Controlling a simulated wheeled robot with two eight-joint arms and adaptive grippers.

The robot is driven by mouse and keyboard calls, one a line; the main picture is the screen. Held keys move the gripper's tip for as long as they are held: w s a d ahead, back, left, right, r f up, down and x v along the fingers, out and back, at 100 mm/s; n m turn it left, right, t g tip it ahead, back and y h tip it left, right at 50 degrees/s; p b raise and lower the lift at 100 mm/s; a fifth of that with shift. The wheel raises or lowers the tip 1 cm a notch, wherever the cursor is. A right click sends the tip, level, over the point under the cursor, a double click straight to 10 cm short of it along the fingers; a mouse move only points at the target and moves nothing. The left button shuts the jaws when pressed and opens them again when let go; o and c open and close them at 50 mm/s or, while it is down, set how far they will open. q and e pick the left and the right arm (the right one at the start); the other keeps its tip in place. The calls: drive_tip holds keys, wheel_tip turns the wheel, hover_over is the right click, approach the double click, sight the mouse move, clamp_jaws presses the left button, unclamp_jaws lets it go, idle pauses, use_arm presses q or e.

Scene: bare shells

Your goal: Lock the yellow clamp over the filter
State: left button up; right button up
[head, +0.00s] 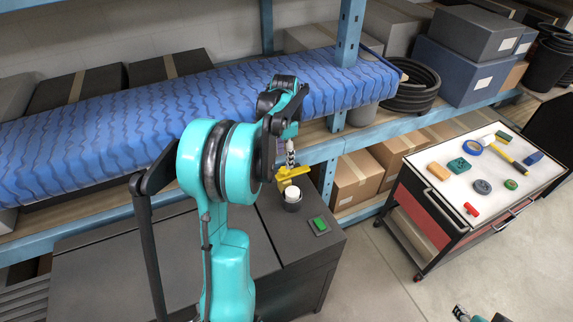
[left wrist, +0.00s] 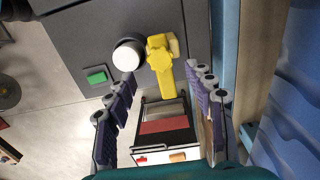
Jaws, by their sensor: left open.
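The yellow clamp (head: 294,174) stands right behind the white filter (head: 292,193), on a dark grey cabinet. The filter sits in a dark round holder, and its white top shows uncovered. In the left wrist view the clamp (left wrist: 160,60) is beside the filter (left wrist: 127,57), with its yellow arm pointing down the picture between my fingers. My left gripper (head: 290,150) is above the clamp. In the left wrist view its purple-padded fingers (left wrist: 163,105) are spread apart with nothing held. A small part of my right gripper (head: 461,312) shows at the bottom edge; its jaws are unclear.
A green button (head: 319,224) is on the cabinet (head: 270,235) in front of the filter. A blue-covered shelf (head: 100,115) runs close behind my left arm. A trolley (head: 468,180) with several small items stands right. Open floor lies between cabinet and trolley.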

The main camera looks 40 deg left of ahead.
sight(285, 170)
use_arm(q)
wheel_tip(285, 170, down, 6)
drive_tip(key=shift+r+b, duration=0.2)
drive_tip(key=shift+b, duration=0.1)
clamp_jaws()
